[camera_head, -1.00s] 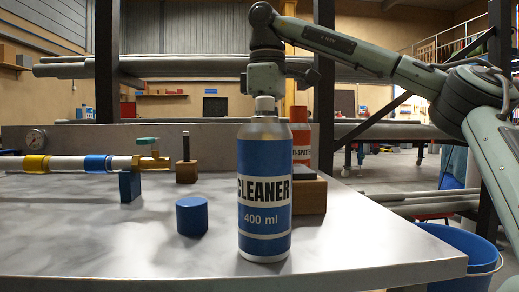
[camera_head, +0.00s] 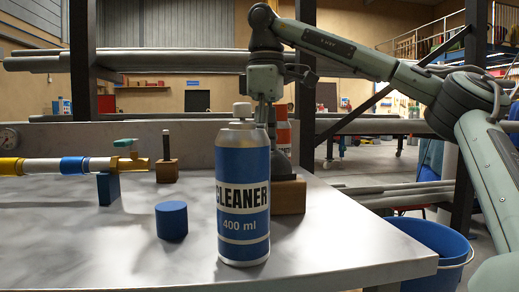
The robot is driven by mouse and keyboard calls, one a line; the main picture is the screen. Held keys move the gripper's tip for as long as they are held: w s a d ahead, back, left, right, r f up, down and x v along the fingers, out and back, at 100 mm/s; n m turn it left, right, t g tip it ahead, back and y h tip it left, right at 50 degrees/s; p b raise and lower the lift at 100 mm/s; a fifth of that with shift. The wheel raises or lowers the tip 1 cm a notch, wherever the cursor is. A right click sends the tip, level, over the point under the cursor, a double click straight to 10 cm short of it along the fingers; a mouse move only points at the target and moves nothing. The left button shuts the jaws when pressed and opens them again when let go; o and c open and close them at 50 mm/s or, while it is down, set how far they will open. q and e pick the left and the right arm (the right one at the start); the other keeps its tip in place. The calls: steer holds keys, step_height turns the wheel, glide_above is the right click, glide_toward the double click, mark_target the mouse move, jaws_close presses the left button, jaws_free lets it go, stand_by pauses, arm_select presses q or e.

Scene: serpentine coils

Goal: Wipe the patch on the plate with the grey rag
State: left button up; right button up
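My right arm comes in from the right and bends down, with its gripper (camera_head: 268,118) behind the large cleaner can (camera_head: 243,215) in the picture. The fingertips are largely hidden, so I cannot tell whether it is open or shut. A dark grey shape (camera_head: 281,161) shows beside the can, above a brown wooden block; I cannot tell whether it is the rag or a gripper part. I cannot make out a separate plate or a distinct patch; the metal table top (camera_head: 120,250) has cloudy darker smears. My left gripper is not in view.
An orange-red can (camera_head: 283,128) stands behind the cleaner can, near the wooden block (camera_head: 289,197). A blue cylinder (camera_head: 172,221), a block with an upright peg (camera_head: 167,171) and a pipe with a brass valve (camera_head: 128,163) are to the left. A blue bucket (camera_head: 430,250) is beyond the right edge.

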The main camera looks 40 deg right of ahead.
steer(key=shift+s+d+p, duration=0.2)
steer(key=shift+d+p, duration=0.15)
steer(key=shift+d, duration=0.05)
steer(key=shift+s+d, duration=0.2)
steer(key=shift+d, duration=0.1)
steer(key=shift+s+d+p, duration=0.1)
steer(key=shift+p, duration=0.2)
